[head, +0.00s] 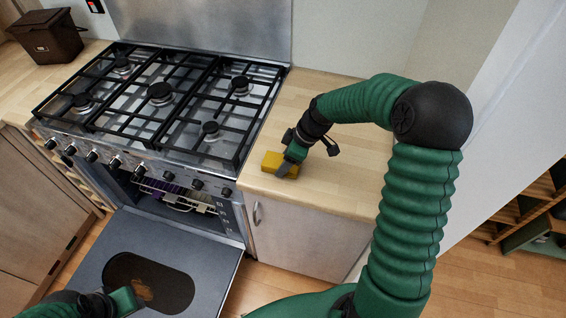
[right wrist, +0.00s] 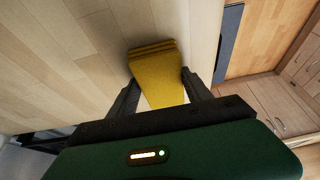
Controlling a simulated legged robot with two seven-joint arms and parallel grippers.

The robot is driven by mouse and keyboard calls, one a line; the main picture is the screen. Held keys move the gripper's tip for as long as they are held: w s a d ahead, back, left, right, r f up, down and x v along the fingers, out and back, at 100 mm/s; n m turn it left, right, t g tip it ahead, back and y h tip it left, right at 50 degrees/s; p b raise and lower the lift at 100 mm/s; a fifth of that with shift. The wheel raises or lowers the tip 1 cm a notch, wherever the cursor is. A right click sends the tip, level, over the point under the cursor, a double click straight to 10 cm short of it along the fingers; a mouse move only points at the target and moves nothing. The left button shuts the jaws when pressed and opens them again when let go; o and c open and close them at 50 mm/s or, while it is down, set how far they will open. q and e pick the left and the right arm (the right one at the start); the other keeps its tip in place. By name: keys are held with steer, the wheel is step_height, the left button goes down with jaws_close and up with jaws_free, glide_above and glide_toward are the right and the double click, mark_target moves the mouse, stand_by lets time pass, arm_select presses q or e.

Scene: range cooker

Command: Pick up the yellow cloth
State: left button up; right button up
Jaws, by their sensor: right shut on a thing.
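The yellow cloth (head: 271,162) is a folded block on the wooden counter right of the cooker. In the right wrist view the cloth (right wrist: 156,70) lies between the two fingers, with its folded layers at the far end. My right gripper (head: 287,169) is at the cloth, shut on it. The right wrist view shows the right gripper's fingers (right wrist: 160,88) on either side of it. Whether the cloth is clear of the counter I cannot tell. My left gripper (head: 134,300) is at the bottom left, over the open oven door; its fingers are not clear to see.
The cooker (head: 160,95) has black grates and burners. Its oven door (head: 205,270) hangs open with a brown stain on it. A brown bin (head: 46,38) stands on the left counter. The right counter (head: 345,180) is otherwise clear. A wooden shelf (head: 530,215) stands at the far right.

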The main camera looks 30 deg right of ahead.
mark_target(279, 161)
steer(key=shift+d+r, duration=0.15)
steer(key=shift+r, duration=0.35)
steer(key=r, duration=0.2)
steer(key=shift+a+r, duration=0.3)
steer(key=a+r+b, duration=0.1)
steer(key=a, duration=1.5)
steer(key=shift+s+a+r+b, duration=0.15)
steer(key=shift+s+r+b, duration=0.1)
steer(key=shift+s+b, duration=0.15)
